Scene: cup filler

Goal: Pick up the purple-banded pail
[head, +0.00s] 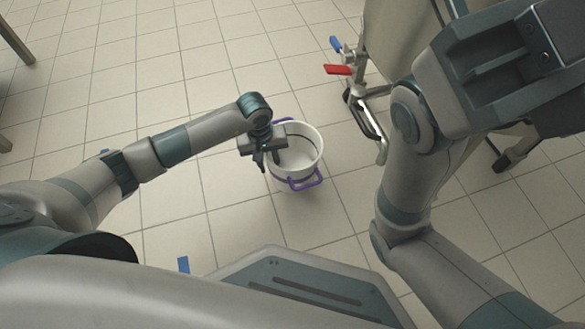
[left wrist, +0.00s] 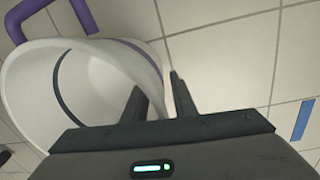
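The white pail (head: 309,160) stands upright on the tiled floor, with purple handles (head: 305,183) at its near and far sides. In the left wrist view the white pail (left wrist: 95,90) fills the left side, with a purple handle (left wrist: 88,18) at the top and a dark line inside. My left gripper (head: 262,166) is at the pail's left rim, pointing down. In the left wrist view its two fingers (left wrist: 157,84) are apart, one over the pail's inside and one by its outside, with the rim between them. My right arm is at the right; its fingers are not visible.
A beige stand or cart with a red lever (head: 337,70) and a blue lever (head: 336,44) is behind and right of the pail. Blue tape (head: 183,265) marks the floor near my base. Furniture legs (head: 15,42) show at far left. The floor left of the pail is clear.

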